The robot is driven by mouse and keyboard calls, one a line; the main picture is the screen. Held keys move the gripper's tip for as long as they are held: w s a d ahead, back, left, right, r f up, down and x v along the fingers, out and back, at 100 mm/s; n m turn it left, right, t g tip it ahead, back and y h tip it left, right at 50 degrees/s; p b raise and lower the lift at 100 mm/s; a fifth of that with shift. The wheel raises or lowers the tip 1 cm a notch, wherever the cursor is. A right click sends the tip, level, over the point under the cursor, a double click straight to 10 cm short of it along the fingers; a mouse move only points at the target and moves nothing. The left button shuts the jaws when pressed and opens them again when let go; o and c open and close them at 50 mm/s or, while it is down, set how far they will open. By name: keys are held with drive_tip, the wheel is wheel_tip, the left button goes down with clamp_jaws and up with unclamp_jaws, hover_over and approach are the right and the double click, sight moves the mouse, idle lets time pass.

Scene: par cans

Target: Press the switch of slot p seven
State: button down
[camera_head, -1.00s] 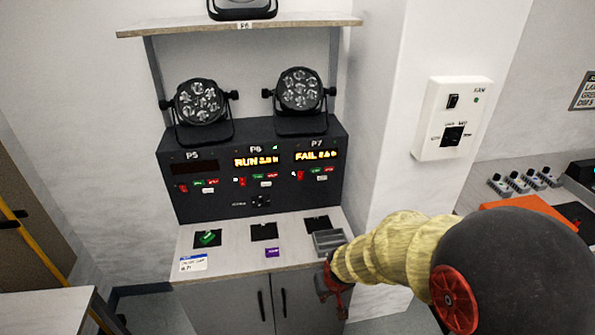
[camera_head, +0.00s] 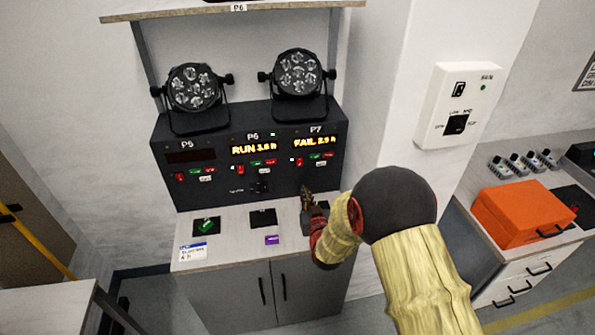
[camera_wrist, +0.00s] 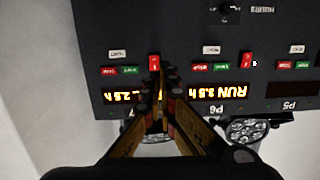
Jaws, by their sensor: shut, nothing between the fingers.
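The dark control panel (camera_head: 215,190) stands at the back of the counter, with slots P5, P6 and P7. Slot P7's amber display (camera_head: 314,142) reads FAIL, and its red switch (camera_head: 299,162) sits below it at the left. In the wrist view the panel appears upside down, and the P7 red switch (camera_wrist: 154,62) shows just beyond the fingertips. My gripper (camera_head: 306,194) is shut and empty, in front of the panel's lower right part. In the wrist view my gripper (camera_wrist: 163,75) partly covers the P7 display. I cannot tell whether the fingertips touch the panel.
Slot P6 beside it has its own red switch (camera_head: 240,169) and a RUN display (camera_head: 253,148). Two lamps, one of them over P7 (camera_head: 298,72), stand on the panel. A purple tag (camera_head: 271,240) lies on the counter. A white wall box (camera_head: 462,110) is at the right.

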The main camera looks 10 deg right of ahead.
sight(300, 162)
drive_tip(key=shift+r, duration=0.2)
drive_tip(key=shift+w, duration=0.1)
drive_tip(key=w, duration=0.4)
drive_tip(key=w+f+b, duration=0.1)
drive_tip(key=w, duration=0.4)
drive_tip(key=w+f+b, duration=0.1)
drive_tip(key=w, duration=0.3)
drive_tip(key=shift+w, duration=0.4)
